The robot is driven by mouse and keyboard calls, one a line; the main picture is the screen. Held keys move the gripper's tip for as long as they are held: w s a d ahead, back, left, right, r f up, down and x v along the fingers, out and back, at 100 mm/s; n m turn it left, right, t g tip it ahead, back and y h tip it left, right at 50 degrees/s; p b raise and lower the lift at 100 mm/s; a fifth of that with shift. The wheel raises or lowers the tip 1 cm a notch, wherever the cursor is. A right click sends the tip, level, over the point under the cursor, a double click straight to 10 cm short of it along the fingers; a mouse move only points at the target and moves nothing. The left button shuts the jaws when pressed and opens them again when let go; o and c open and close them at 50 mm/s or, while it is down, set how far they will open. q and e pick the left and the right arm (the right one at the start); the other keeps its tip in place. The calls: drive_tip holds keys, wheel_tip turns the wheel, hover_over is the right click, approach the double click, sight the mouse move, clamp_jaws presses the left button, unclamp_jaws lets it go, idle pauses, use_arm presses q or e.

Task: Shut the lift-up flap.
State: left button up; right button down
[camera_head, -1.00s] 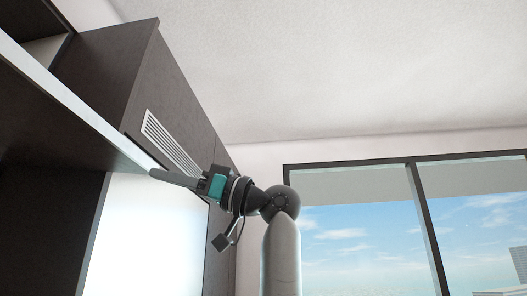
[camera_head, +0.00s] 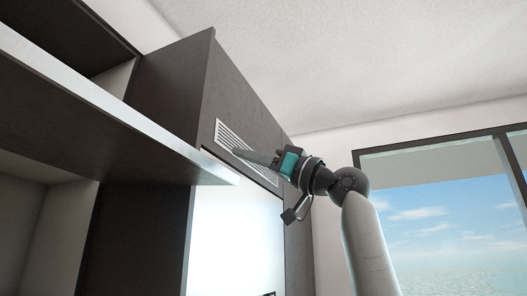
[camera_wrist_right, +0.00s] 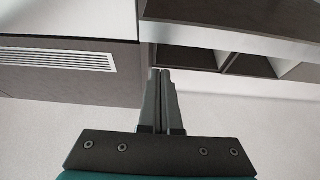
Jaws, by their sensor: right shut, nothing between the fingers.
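The lift-up flap (camera_head: 105,122) stands raised and open at the left of the head view, its dark underside showing and a pale edge running to its corner near the middle. In the right wrist view, a dark panel with a pale edge (camera_wrist_right: 240,38), apparently the flap, crosses the top right. My right gripper (camera_head: 237,152) is shut and empty. In the head view its fingertips appear just above the flap's near corner, in front of the vent; I cannot tell whether they touch the flap. The fingers also show in the wrist view (camera_wrist_right: 161,72). My left gripper is not in view.
A tall dark cabinet (camera_head: 180,85) with a slatted vent (camera_head: 247,153) stands behind the flap. A bright pale panel (camera_head: 235,240) is below the vent. Open shelf spaces (camera_head: 40,215) lie under the flap. A window (camera_head: 430,200) is at the right.

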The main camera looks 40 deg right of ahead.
wheel_tip(320, 180, down, 3)
drive_tip(key=shift+w+f+b, duration=0.1)
drive_tip(key=shift+b, duration=0.3)
